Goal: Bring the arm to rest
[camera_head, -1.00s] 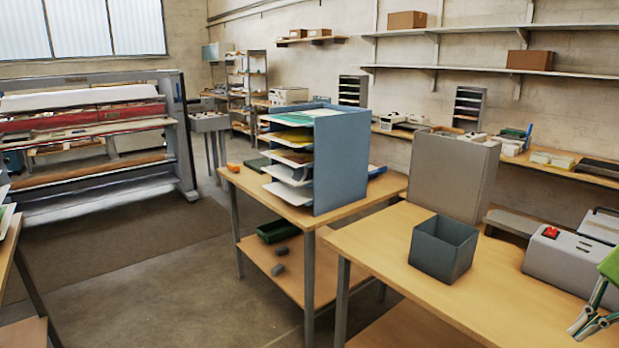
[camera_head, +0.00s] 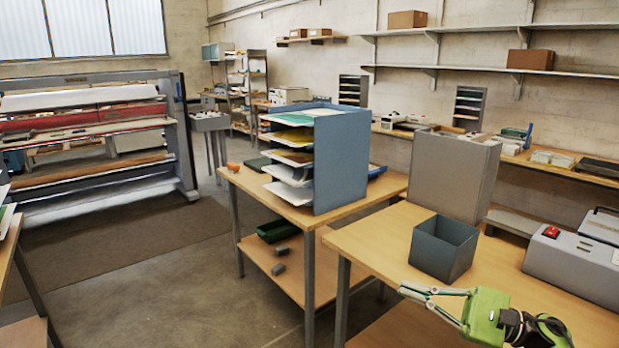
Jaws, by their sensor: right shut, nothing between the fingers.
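My right gripper (camera_head: 408,290) is in the lower right of the head view. Its green body lies to the right and its slim grey fingers point left. The fingers are closed together with nothing between them. It shows in front of the near wooden table (camera_head: 385,248), below the open grey-blue bin (camera_head: 444,252) in the picture. It looks clear of the bin. My left gripper is not in view.
A grey machine with a red switch (camera_head: 573,262) stands on the near table at right, beside a tall grey box (camera_head: 456,175). A blue sorter (camera_head: 341,160) with sheets stands on the table behind. Floor at left (camera_head: 150,285) is clear.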

